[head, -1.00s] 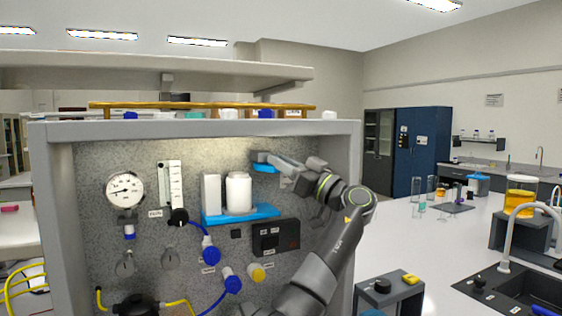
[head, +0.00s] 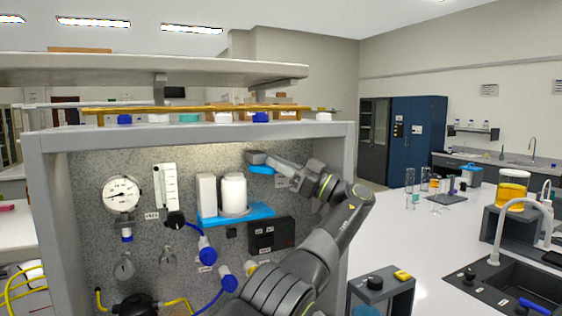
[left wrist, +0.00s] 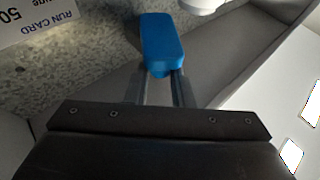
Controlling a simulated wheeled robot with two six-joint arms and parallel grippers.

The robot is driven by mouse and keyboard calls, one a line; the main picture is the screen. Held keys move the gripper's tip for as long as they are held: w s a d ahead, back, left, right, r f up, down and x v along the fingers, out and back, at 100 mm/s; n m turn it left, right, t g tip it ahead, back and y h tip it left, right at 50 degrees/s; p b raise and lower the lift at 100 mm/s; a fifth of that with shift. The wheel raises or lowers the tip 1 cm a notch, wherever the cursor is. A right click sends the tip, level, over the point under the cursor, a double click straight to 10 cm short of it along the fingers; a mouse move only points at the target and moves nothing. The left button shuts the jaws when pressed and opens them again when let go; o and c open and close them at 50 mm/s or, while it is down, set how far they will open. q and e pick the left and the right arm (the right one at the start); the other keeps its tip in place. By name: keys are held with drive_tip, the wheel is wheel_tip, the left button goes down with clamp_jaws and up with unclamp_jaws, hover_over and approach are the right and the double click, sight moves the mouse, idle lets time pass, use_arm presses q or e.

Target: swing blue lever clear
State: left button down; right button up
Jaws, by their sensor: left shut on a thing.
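The blue lever (head: 262,169) shows as a small blue piece high on the right part of the speckled rig panel. In the left wrist view the blue lever (left wrist: 161,40) is a rounded blue bar, with its near end between the fingertips. My left gripper (head: 258,158) reaches it from the right and is shut on it. In the left wrist view the two fingers of my left gripper (left wrist: 158,84) lie on either side of the lever's near end. The lever's pivot cannot be made out. My right gripper is not in view.
A blue shelf (head: 262,213) with a white bottle (head: 233,193) sits left of and below the gripper. A dark control box (head: 272,236) is under it. The rig frame's right wall (head: 338,150) stands close behind my arm. A run card (left wrist: 38,20) is on the panel.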

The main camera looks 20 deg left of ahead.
use_arm(q)
drive_tip(key=shift+a+f, duration=0.1)
drive_tip(key=shift+f, duration=0.3)
